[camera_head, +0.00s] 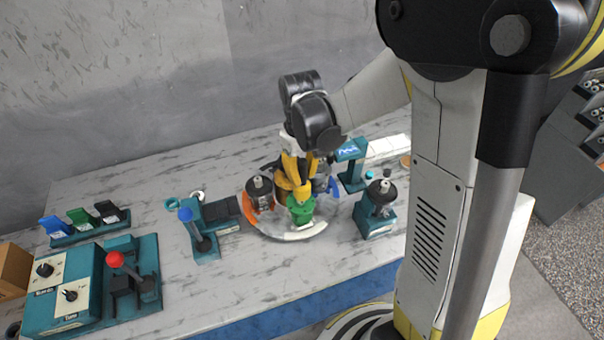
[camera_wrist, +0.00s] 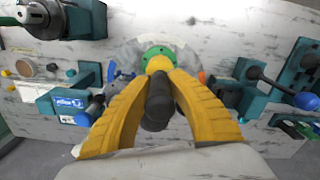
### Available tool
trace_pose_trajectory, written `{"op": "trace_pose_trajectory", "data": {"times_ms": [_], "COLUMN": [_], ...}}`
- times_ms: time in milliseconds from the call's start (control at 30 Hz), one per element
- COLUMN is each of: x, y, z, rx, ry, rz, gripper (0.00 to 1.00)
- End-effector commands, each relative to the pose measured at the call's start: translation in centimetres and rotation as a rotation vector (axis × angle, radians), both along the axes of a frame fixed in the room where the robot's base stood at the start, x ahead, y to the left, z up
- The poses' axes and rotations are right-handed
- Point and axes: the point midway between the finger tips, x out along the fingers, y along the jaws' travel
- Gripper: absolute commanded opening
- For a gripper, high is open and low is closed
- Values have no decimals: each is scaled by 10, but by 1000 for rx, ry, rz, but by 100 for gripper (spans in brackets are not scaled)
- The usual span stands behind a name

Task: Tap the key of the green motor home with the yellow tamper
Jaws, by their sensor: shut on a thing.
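The green motor (camera_head: 300,209) stands on a round turntable near the middle of the bench, and its green flange (camera_wrist: 158,51) shows at the top centre of the wrist view. My gripper (camera_wrist: 158,82) has its two yellow fingers shut on the dark handle of the yellow tamper (camera_wrist: 158,64). The tamper's yellow head lies over the green motor in both views; I cannot tell whether it touches. In the head view my gripper (camera_head: 298,172) is just above the motor. The key is hidden behind the tamper.
The turntable (camera_head: 297,235) also carries an orange motor (camera_head: 262,194) and a blue one (camera_head: 333,187). A teal stand with a dark disc (camera_head: 381,192) is to the right. The front bench strip is clear.

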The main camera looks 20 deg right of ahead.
Motion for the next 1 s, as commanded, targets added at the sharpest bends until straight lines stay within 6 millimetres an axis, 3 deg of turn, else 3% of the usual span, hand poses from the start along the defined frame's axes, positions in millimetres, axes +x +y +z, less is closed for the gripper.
{"op": "trace_pose_trajectory", "data": {"times_ms": [100,367,700,1000], "x": [0,0,0,0], "y": [0,0,0,0], "z": [-21,-12,21,21], "rx": [0,0,0,0], "ry": [0,0,0,0], "rz": [0,0,0,0], "gripper": [0,0,0,0]}}
